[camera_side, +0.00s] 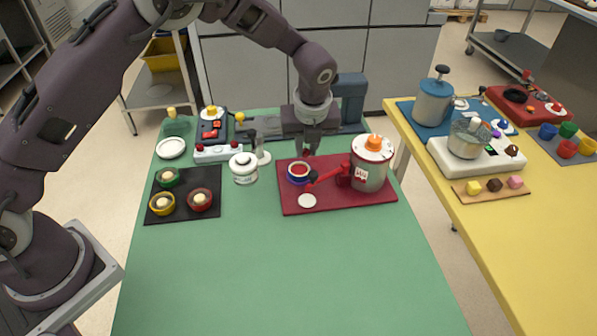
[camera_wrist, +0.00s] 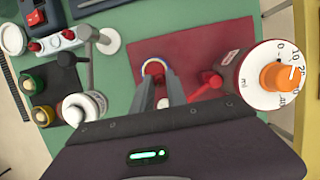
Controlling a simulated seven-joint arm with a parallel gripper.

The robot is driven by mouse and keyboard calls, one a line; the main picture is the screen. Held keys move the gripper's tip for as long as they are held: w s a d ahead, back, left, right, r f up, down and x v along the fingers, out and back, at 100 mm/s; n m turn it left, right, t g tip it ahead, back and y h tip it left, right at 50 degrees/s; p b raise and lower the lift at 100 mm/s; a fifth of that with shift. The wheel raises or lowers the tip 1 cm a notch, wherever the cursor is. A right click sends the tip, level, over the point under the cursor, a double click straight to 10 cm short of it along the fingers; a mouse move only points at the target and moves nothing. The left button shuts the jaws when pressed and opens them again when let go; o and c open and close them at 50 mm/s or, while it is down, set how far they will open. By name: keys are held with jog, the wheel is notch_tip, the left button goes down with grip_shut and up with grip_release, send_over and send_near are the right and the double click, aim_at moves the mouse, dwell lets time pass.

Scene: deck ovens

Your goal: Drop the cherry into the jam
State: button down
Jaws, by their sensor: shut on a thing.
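A white jar (camera_side: 243,168) and a dark mat (camera_side: 185,214) with several cups lie left. The green table's front is clear.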

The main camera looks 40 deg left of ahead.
jog(key=c, duration=1.3)
grip_release()
jog(key=shift+o, duration=0.2)
jog(key=s+a+r+n+t+h, duration=0.1)
jog(key=s+a+r+n, duration=0.2)
jog(key=s+r+n, duration=0.6)
jog(key=s+a+r+n+h, duration=0.15)
jog(key=s+r+n, duration=0.4)
jog(key=r, duration=0.75)
jog(key=s+a+n+t, duration=0.2)
jog(key=s+n, duration=1)
jog(key=s, duration=0.8)
jog(key=shift+s+a+f, duration=0.2)
jog(key=shift+s+a, duration=0.05)
jog(key=shift+a, duration=0.1)
